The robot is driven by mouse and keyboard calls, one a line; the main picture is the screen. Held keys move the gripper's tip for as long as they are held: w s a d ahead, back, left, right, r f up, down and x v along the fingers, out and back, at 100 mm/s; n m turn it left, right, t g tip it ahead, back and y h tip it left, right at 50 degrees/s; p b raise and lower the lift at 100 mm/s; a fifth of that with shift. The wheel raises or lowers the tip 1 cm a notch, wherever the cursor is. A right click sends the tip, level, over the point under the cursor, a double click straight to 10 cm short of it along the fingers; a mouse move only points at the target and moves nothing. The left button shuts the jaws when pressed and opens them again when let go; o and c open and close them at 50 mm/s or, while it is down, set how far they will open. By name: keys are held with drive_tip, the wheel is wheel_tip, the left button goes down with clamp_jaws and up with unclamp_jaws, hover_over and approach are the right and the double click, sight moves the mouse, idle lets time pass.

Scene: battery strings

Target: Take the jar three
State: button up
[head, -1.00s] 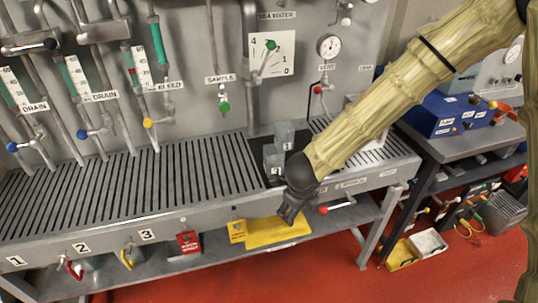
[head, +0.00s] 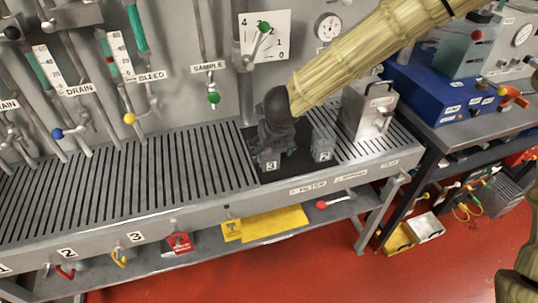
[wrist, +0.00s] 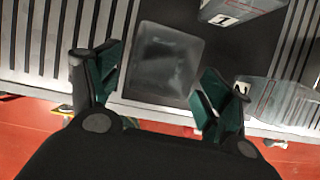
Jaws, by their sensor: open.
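Jar three (head: 269,164), a small grey see-through square jar with a "3" label, stands in the dark recess of the bench. My gripper (head: 279,138) is right over it and hides much of it in the head view. In the wrist view a grey square jar (wrist: 165,62) lies between the two spread green-padded fingers of my gripper (wrist: 160,72). The fingers are open, one on each side; I cannot tell whether they touch it. Its label does not show in the wrist view.
Jar two (head: 322,150) stands to the right in the same recess. In the wrist view a jar labelled "1" (wrist: 236,10) is at the top, and another clear jar (wrist: 285,100) is close to the right finger. A grey metal box (head: 368,110) stands farther right.

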drive_tip(key=shift+p+x, duration=0.35)
drive_tip(key=shift+x, duration=2)
drive_tip(key=shift+a, duration=0.1)
drive_tip(key=shift+w, duration=0.1)
drive_tip(key=shift+c, duration=0.4)
drive_tip(key=c, duration=0.8)
